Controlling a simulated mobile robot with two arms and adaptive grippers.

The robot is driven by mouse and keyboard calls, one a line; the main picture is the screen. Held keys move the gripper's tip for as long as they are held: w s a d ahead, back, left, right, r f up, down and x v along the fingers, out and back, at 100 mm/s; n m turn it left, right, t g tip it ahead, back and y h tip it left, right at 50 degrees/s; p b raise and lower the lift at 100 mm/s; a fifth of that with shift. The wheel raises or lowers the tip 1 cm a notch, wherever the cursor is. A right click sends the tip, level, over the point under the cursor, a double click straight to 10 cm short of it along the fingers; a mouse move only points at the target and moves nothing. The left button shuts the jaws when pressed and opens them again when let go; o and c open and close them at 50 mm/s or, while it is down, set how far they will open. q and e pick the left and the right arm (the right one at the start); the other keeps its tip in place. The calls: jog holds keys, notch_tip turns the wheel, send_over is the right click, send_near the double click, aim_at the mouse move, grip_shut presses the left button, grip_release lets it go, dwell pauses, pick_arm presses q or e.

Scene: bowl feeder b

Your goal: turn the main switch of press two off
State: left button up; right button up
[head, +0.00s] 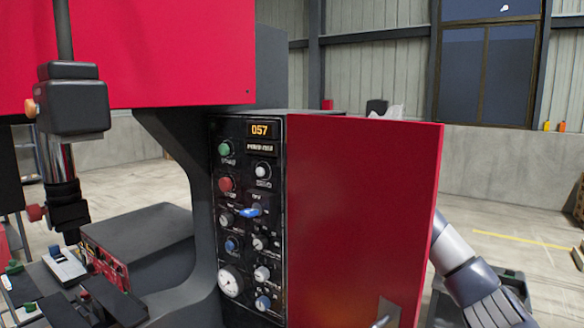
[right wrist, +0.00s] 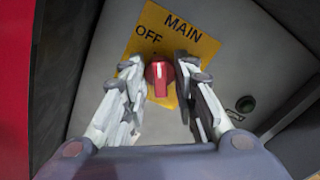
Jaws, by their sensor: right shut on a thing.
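The main switch (right wrist: 160,84) is a red rotary knob with a small white mark near its top. It sits on a yellow plate (right wrist: 207,48) reading MAIN and OFF, on a grey surface. My right gripper (right wrist: 159,70) is shut on the knob, one finger on each side of it. In the head view, my right forearm is at the lower right, behind a red panel (head: 365,205) that hides the gripper and switch. My left gripper is not in view.
The press has a red upper body (head: 180,50) and a black control panel (head: 247,312) with a lit 057 display (head: 260,130), several knobs and a blue-handled switch (head: 250,212). A metal handle (head: 385,314) is low on the red panel.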

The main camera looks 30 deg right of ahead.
jog(key=shift+n+b, duration=0.3)
jog(key=shift+n, duration=0.9)
jog(key=o, duration=0.7)
jog(key=shift+s, duration=0.1)
jog(key=v, duration=1.1)
jog(key=shift+s+d+f, duration=0.1)
jog(key=shift+s+d, duration=0.1)
jog(key=shift+s, duration=0.1)
